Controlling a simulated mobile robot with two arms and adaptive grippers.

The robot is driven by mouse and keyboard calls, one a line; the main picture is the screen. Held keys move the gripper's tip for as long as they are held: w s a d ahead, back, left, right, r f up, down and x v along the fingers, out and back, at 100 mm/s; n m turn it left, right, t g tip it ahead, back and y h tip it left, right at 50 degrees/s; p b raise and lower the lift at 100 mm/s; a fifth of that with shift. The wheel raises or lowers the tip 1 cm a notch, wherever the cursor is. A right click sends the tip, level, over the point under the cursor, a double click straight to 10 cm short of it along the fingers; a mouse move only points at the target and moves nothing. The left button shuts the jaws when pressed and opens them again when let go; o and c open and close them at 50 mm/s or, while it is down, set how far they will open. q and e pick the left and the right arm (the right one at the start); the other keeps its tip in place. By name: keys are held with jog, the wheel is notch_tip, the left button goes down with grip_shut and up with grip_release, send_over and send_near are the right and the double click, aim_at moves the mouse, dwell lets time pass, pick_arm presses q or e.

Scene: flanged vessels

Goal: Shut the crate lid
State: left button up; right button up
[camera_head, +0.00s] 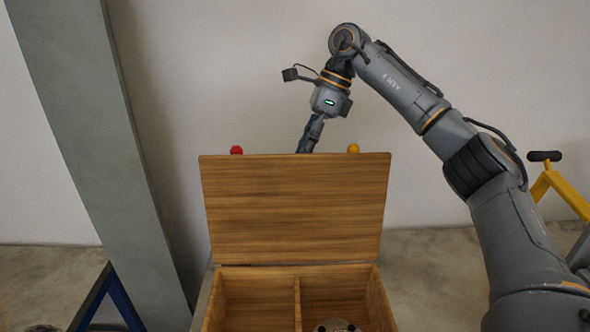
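The wooden crate (299,271) stands at the bottom centre, with a divider making two compartments. Its lid (295,208) is up, standing nearly upright at the crate's back edge. My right arm comes in from the right and reaches over behind the lid. My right gripper (307,143) points down behind the lid's top edge. Its fingertips are hidden by the lid, so I cannot see whether they touch it. My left gripper is not in view.
A round metal part (337,326) sits in the crate's right compartment. A red knob (236,150) and a yellow knob (353,148) show above the lid's top edge. A grey post (100,130) stands at left, a blue stand (108,297) below it, and a yellow frame (562,192) at right.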

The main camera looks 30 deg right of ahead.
aim_at(296, 169)
jog(key=shift+p+x, duration=0.3)
jog(key=shift+x, duration=2.15)
grip_shut()
